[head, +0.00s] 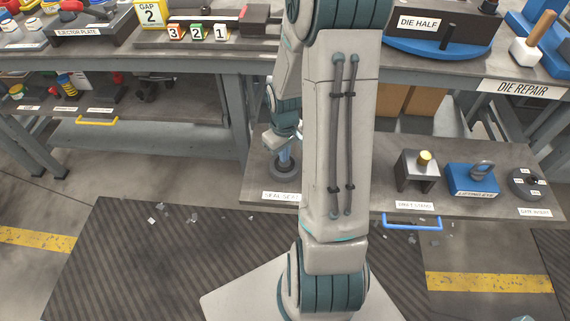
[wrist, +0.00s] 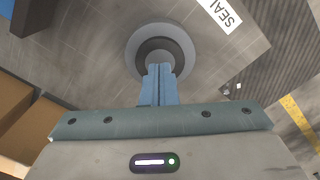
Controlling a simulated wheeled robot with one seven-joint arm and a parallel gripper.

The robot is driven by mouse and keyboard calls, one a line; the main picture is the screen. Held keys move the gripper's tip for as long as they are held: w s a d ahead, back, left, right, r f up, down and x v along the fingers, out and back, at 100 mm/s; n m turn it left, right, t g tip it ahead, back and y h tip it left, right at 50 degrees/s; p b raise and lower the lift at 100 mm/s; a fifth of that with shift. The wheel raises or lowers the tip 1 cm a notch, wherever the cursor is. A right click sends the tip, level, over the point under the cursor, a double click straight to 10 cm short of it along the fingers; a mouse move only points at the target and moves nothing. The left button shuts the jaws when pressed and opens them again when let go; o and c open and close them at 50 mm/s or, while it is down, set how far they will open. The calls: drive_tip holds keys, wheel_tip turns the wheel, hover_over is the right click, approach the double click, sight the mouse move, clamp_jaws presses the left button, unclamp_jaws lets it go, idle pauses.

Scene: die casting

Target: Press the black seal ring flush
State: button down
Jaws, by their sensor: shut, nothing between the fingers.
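The black seal ring (wrist: 160,43) shows in the wrist view as a dark band inside a round grey seat (wrist: 132,46). In the head view the round seat (head: 284,176) is on the lower shelf behind the label "SEAL SEAT". My gripper (wrist: 158,70) is shut and empty, its blue fingers together over the ring's centre and near side. In the head view my gripper (head: 284,156) points down at the seat, partly hidden by my own arm. The fingers cover part of the ring. I cannot tell whether they touch it or whether the ring is flush.
On the same shelf to the right stand a grey block with a brass pin (head: 417,172), a blue block with a lifting eye (head: 471,178) and a round gate insert (head: 527,182). The die repair bench (head: 470,72) overhangs the shelf. A blue handle (head: 411,220) juts from its front.

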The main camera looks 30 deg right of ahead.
drive_tip(key=shift+f, duration=0.1)
drive_tip(key=shift+f+b, duration=0.85)
drive_tip(key=shift+f, duration=0.2)
drive_tip(key=shift+r, duration=0.1)
wheel_tip(320, 180, up, 8)
drive_tip(key=p, duration=0.7)
idle(0.5)
